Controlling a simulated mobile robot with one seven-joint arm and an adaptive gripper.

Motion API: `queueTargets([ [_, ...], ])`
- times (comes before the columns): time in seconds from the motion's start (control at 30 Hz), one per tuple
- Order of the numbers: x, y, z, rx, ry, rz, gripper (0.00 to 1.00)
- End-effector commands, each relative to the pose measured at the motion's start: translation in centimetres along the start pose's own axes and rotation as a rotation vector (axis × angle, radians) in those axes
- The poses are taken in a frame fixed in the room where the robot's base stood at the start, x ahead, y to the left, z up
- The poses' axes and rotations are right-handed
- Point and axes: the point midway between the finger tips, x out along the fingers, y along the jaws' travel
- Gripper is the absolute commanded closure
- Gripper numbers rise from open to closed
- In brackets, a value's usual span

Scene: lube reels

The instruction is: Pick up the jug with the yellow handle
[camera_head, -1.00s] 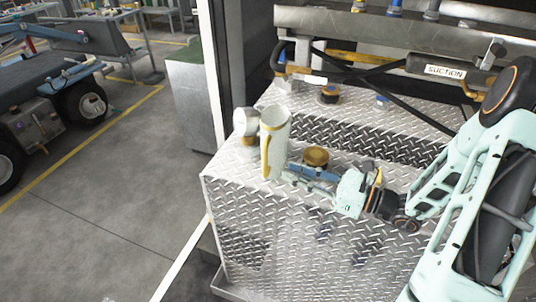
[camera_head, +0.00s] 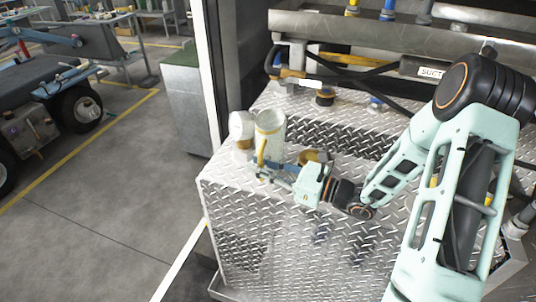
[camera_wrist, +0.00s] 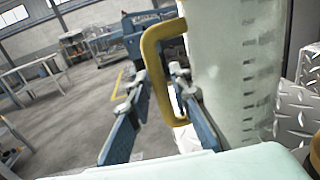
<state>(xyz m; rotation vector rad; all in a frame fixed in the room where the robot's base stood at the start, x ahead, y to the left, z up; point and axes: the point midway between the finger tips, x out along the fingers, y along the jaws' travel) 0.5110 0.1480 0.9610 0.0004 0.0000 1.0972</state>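The jug (camera_head: 271,124) is a tall, whitish translucent cylinder with a yellow handle, standing upright near the left end of the diamond-plate top. The jug also fills the right of the wrist view (camera_wrist: 235,70). Its yellow handle (camera_wrist: 154,68) faces my gripper. My gripper (camera_head: 263,170) is low beside the jug. In the wrist view my gripper (camera_wrist: 160,78) is open, with its blue fingers apart. The handle lies between them: one finger is left of it, the other between handle and jug body. Whether either finger touches the handle I cannot tell.
A brass-coloured cap (camera_head: 313,157) sits close behind my gripper. A dark cap (camera_head: 325,96) and hoses are farther back. The plate's front (camera_head: 270,225) is clear.

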Motion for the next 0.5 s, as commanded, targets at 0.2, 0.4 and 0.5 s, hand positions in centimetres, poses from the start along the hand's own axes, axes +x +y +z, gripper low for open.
queueTargets([
  [0.2,-0.03,0.0,0.01,0.0,0.0,0.0,1.0],
  [0.4,-0.03,0.0,0.05,-0.001,-0.001,0.0,1.0],
  [0.5,-0.03,0.0,0.05,-0.001,-0.001,0.0,1.0],
])
